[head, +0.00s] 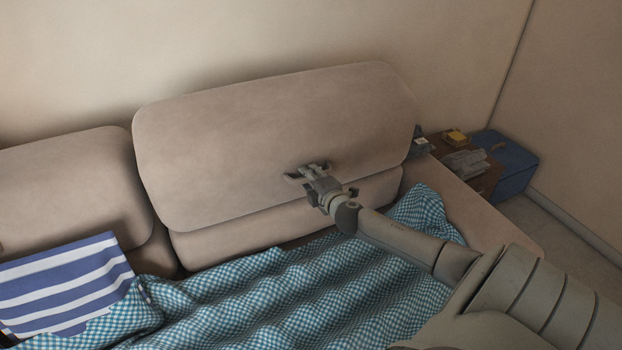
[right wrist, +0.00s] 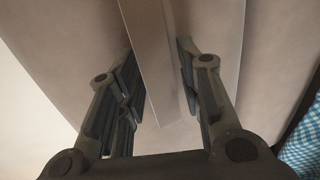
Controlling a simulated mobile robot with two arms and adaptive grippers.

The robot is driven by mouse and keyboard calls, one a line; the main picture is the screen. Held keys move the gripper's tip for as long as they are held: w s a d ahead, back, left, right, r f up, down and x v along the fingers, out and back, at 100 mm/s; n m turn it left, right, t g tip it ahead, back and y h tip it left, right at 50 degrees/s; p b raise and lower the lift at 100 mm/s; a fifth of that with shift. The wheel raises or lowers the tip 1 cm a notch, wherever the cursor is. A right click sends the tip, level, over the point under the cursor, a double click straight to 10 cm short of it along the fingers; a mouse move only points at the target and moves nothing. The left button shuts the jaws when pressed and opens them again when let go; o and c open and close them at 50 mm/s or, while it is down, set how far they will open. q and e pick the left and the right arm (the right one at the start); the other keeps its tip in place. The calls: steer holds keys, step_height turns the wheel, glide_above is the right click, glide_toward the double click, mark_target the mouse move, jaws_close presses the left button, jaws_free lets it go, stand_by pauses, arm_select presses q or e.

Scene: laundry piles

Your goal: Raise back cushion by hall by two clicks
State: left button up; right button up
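The right-hand back cushion (head: 270,140) of the beige sofa stands higher than its neighbour, against the wall. A lower beige section (head: 240,243) shows beneath it. My right gripper (head: 307,172) is at the cushion's lower front, right of its middle. In the right wrist view, its two fingers (right wrist: 158,70) are spread apart, with a pale beige strip (right wrist: 152,50) between them. I cannot tell whether the fingers touch the cushion. My left gripper is not in view.
The left back cushion (head: 70,190) sits lower. A teal checked blanket (head: 300,300) covers the seat, and a blue-and-white striped cloth (head: 65,285) lies at left. Beyond the armrest (head: 480,215) are a small brown table (head: 487,182) with items and a blue box (head: 512,165).

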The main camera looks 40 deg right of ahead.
steer(key=shift+c, duration=0.4)
jaws_close()
steer(key=shift+s+a+f, duration=0.1)
